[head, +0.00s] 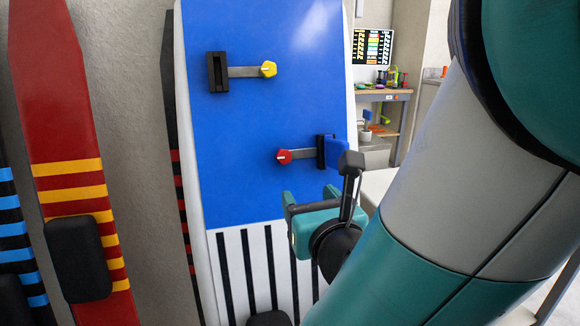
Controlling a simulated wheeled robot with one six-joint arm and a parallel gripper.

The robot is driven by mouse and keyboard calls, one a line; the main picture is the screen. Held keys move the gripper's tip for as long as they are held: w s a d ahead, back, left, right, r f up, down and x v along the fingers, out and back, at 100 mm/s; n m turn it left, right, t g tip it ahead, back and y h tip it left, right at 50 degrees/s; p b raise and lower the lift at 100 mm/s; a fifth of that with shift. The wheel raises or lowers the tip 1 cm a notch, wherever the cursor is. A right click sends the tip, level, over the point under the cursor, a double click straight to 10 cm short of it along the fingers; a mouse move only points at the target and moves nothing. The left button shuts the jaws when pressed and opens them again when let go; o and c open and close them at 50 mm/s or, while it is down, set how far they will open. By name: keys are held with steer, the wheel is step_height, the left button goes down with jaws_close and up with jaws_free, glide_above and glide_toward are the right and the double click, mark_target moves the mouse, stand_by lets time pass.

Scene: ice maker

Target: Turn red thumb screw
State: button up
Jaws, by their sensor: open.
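The red thumb screw (283,157) sits at the left end of a short grey bar on the blue face of a panel (240,125). The bar's right end goes into a black bracket (321,152). My gripper (315,180) is open and empty, below and to the right of the red screw and apart from it. One finger overlaps the bracket's right side in the picture; I cannot tell whether they touch. A yellow thumb screw (268,69) on a similar bar with its own black bracket (217,72) is higher up.
A red board with yellow stripes (65,130) and a black block (78,259) stands at the left. The panel's lower part has black and white stripes. A shelf (385,96) with small items is behind at the right. My arm covers the right side.

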mark_target(285, 159)
steer(key=p+x, duration=0.6)
steer(key=x, duration=1)
steer(key=shift+w+d, duration=0.1)
steer(key=shift+w, duration=0.1)
steer(key=c, duration=0.9)
